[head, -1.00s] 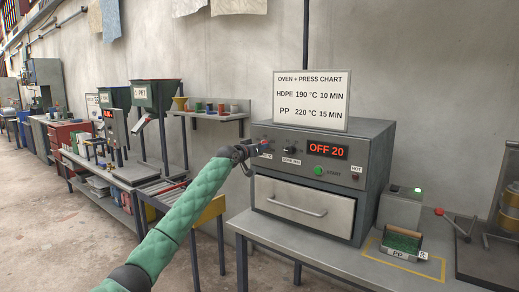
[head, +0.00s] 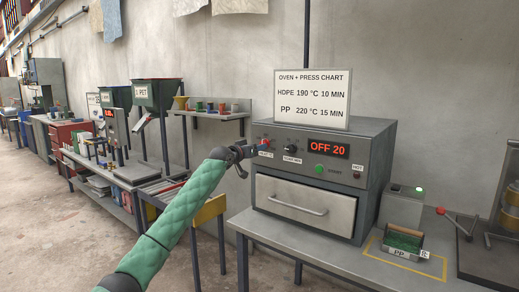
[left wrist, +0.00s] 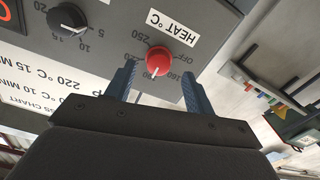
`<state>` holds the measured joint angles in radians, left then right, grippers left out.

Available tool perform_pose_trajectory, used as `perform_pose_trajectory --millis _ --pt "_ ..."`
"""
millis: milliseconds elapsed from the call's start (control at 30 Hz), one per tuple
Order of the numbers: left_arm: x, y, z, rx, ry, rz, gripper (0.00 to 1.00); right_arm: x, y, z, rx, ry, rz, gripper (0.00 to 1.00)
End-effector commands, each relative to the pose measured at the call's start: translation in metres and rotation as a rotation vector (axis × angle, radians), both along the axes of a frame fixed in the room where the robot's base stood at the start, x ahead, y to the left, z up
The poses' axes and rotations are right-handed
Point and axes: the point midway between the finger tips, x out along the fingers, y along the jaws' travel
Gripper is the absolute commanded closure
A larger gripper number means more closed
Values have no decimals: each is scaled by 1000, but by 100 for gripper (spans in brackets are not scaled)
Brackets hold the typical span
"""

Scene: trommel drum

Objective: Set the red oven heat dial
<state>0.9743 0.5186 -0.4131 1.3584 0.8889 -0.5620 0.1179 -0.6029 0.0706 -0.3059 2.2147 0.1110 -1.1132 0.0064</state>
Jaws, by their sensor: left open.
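The red heat dial (head: 264,144) is at the left of the grey oven's front panel. In the left wrist view the red dial (left wrist: 158,61) sits under the "HEAT °C" label, seen upside down, with OFF and temperature marks around it. My left gripper (head: 252,151) is at the panel's left edge, close to the dial. In the wrist view its two blue fingers (left wrist: 159,72) are open, one on each side of the dial, with gaps; I cannot tell how far they reach over it. The oven display (head: 328,149) reads "OFF 20". My right gripper is not in view.
A black dial (head: 291,150) is right of the red one, with a green start button (head: 319,169) beyond. A chart (head: 312,98) on the oven reads HDPE 190 °C 10 min, PP 220 °C 15 min. A PP tray (head: 403,243) stands on the bench.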

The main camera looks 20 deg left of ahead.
Motion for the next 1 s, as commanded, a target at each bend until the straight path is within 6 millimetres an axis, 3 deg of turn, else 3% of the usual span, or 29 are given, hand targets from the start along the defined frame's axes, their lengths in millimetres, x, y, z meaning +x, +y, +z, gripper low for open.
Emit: perform_pose_trajectory --millis 100,333,867,1000 --pt "-18 7 -2 2 -1 0 46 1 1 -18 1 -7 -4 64" --pt "-38 14 -1 0 1 0 46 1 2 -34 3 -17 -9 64" --pt "-41 15 -1 4 0 0 46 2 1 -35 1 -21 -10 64" --pt "-41 15 -11 43 40 -2 46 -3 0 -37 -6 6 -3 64"
